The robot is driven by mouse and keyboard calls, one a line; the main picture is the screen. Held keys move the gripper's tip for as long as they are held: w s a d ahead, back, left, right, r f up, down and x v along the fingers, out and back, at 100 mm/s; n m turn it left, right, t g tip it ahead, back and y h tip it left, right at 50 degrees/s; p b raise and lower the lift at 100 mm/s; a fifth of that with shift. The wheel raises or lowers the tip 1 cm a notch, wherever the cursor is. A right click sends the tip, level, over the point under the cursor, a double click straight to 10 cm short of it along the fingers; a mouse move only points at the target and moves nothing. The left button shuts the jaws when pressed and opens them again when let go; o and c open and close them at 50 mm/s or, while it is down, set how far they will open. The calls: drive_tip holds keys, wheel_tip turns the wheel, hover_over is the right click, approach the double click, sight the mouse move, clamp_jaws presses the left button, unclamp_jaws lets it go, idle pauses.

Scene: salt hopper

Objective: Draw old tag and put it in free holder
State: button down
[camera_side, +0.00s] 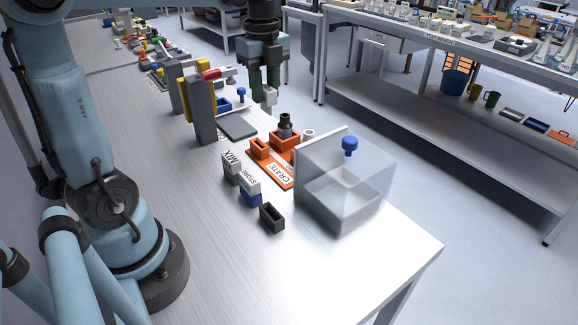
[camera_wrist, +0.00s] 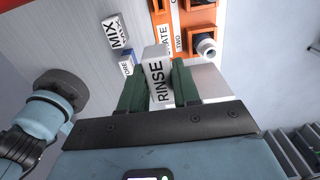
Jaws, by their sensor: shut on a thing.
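My gripper (camera_side: 268,98) is shut on a white block tag lettered RINSE (camera_wrist: 157,78), held between its green fingers in the wrist view. In the side view the tag is a small pale block at the fingertips, above the bench behind the orange tray. A small dark holder (camera_side: 272,218) with an empty-looking top stands at the near end of a row. Behind it are the STORE tag (camera_side: 250,185) in a blue holder and the MIX tag (camera_side: 231,163). The MIX tag also shows in the wrist view (camera_wrist: 115,32). An orange holder (camera_side: 260,148) on the tray appears to have an open slot.
The orange tray lettered CRATE (camera_side: 281,177) carries a dark-topped fitting (camera_side: 285,125). A clear box with a blue knob (camera_side: 349,145) stands right of it. Grey posts (camera_side: 202,112) and a dark pad (camera_side: 238,124) lie behind.

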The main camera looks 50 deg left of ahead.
drive_tip(key=s+d, duration=0.4)
drive_tip(key=d, duration=0.3)
drive_tip(key=s+d, duration=0.5)
drive_tip(key=d, duration=0.3)
drive_tip(key=shift+d+f, duration=0.1)
drive_tip(key=shift+f, duration=2.85)
drive_tip(key=shift+f, duration=0.15)
drive_tip(key=shift+f, duration=2.75)
drive_tip(key=shift+f, duration=1.9)
